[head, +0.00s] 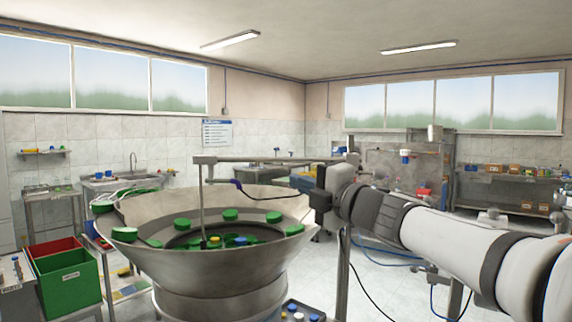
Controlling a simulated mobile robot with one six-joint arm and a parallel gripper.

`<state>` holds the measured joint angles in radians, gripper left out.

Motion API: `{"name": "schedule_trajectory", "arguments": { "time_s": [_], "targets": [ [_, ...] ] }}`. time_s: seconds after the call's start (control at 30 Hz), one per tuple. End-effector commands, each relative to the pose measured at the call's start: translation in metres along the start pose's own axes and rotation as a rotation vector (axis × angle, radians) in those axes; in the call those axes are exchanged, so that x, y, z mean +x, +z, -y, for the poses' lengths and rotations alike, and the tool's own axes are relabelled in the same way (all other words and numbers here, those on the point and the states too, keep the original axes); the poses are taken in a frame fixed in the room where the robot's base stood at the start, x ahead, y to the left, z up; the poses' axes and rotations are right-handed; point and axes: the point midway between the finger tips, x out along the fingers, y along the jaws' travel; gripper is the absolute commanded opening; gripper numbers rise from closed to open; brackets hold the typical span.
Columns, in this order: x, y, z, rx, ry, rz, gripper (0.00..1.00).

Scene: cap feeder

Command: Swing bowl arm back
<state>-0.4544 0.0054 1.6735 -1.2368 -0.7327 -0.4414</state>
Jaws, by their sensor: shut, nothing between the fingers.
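The bowl arm (262,158) is a grey horizontal bar above the large metal feeder bowl (190,285). At its left end a thin vertical rod (201,205) reaches down into the bowl. My gripper (320,202) is at the end of my white arm, at the bowl's right side and just below the bar. It looks shut, with nothing seen in it. I cannot tell whether it touches the bar. Several green caps (230,215) lie around the bowl's inner ledge, with a few blue and yellow pieces near the middle.
A green bin (70,285) and a red bin (55,249) stand left of the bowl. A dark tray (303,312) with small caps sits at the bowl's front right. Cables hang beside my wrist. Open tiled floor (385,285) lies to the right, below my arm.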

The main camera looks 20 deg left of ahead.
Motion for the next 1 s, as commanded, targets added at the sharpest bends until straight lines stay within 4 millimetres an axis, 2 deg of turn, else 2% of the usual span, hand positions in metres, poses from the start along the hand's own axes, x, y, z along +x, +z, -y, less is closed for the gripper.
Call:
{"name": "schedule_trajectory", "arguments": {
  "time_s": [0.17,0.27,0.6,0.8,1.0],
  "targets": [
    [0.017,-0.006,-0.003,-0.02,0.003,-0.032,0.0],
    [0.034,-0.007,-0.003,-0.018,0.003,-0.031,0.0],
    [0.106,-0.008,-0.004,-0.018,0.003,-0.028,0.0],
    [0.124,0.014,-0.005,-0.018,0.003,-0.024,0.0],
    [0.131,0.021,-0.003,-0.018,0.003,-0.024,0.0]
  ]
}}
